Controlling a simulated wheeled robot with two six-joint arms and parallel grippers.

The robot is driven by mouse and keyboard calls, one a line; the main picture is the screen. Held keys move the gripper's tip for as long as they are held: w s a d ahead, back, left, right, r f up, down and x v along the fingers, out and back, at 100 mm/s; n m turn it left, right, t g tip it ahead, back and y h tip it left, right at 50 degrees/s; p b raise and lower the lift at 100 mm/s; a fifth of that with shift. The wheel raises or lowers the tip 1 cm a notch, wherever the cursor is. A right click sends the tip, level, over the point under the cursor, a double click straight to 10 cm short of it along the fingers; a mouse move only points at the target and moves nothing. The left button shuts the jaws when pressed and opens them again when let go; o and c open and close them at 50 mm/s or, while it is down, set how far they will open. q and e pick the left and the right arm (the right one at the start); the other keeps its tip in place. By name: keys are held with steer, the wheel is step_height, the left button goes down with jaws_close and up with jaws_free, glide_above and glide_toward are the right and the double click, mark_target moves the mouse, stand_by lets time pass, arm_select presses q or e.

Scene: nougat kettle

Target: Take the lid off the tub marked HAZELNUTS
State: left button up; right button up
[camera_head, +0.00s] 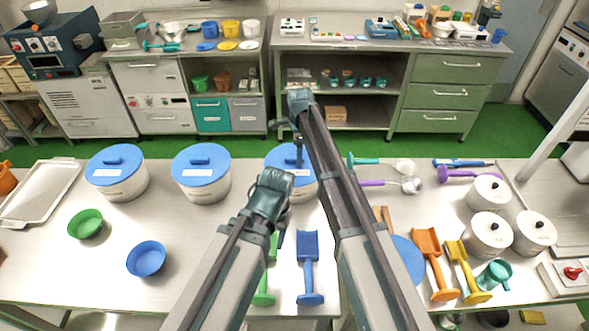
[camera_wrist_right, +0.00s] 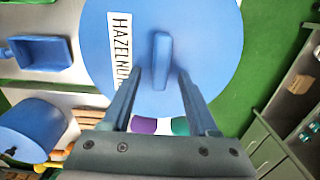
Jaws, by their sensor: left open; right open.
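The tub marked HAZELNUTS (camera_wrist_right: 118,45) fills the top of the right wrist view, seen from above. Its round blue lid (camera_wrist_right: 205,45) is on and has a raised bar handle (camera_wrist_right: 161,58). My right gripper (camera_wrist_right: 158,82) is open, its fingers to either side of the handle's near end; contact cannot be told. In the head view this appears to be the third blue-lidded tub (camera_head: 274,158), largely hidden behind my right arm and gripper (camera_head: 299,157). My left gripper (camera_head: 284,215) is open and empty, in front of that tub, partly hidden by its own wrist.
Two other blue-lidded tubs (camera_head: 117,188) (camera_head: 201,186) stand to the left. A green bowl (camera_head: 86,224) and blue bowl (camera_head: 147,259) sit before them. Scoops, including a blue one (camera_head: 308,262), and several white lidded pots (camera_head: 488,234) lie right. The left-front counter is mostly clear.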

jaws_close()
stand_by(0.3)
arm_select(q)
steer(key=shift+r, duration=0.15)
arm_select(e)
steer(key=shift+r, duration=0.1)
